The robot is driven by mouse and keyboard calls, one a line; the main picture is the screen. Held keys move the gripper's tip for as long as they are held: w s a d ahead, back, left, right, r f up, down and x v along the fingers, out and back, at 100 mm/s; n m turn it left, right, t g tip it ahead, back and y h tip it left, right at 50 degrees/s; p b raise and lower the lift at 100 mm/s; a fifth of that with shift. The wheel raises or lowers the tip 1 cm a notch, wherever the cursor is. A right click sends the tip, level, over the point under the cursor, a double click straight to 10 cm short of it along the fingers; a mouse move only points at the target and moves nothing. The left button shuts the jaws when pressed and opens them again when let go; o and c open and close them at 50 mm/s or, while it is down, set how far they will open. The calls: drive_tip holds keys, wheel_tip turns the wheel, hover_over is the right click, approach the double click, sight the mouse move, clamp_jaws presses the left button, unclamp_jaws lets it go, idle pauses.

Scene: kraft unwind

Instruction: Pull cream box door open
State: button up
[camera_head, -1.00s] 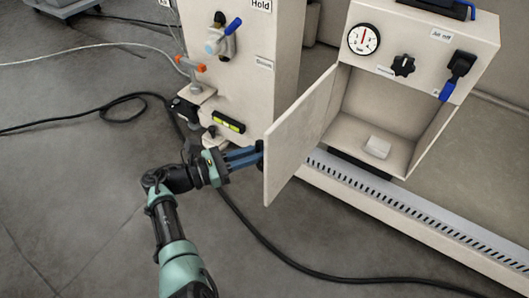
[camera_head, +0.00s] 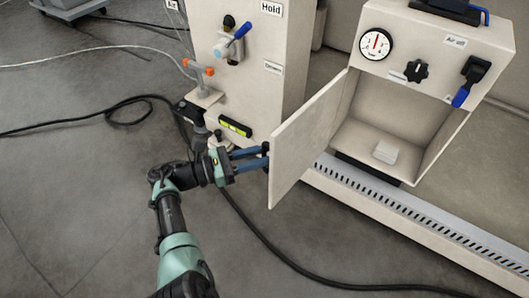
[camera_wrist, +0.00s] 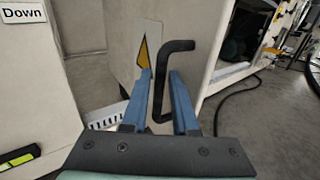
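The cream box (camera_head: 440,60) stands at the right in the head view, its door (camera_head: 308,140) swung wide open toward me and to the left. In the wrist view the door's outer face (camera_wrist: 200,20) bears a black handle (camera_wrist: 178,46) and a yellow triangle label. My gripper (camera_head: 266,158) is at the door's outer side, near its free edge. In the wrist view my gripper (camera_wrist: 163,75) is open, with its blue fingers apart on either side of the handle bar. A gap shows at the bar, so it is not clamped.
A small white block (camera_head: 385,152) lies inside the box. A cream cabinet with a "Hold" label (camera_head: 271,9) and a level (camera_head: 235,127) stands left of the door. A slotted rail (camera_head: 400,213) runs below. A black cable (camera_head: 270,250) crosses the floor.

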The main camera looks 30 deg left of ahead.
drive_tip(key=shift+a, duration=0.1)
drive_tip(key=v, duration=1.2)
drive_tip(key=shift+s+a, duration=0.15)
drive_tip(key=shift+s, duration=0.25)
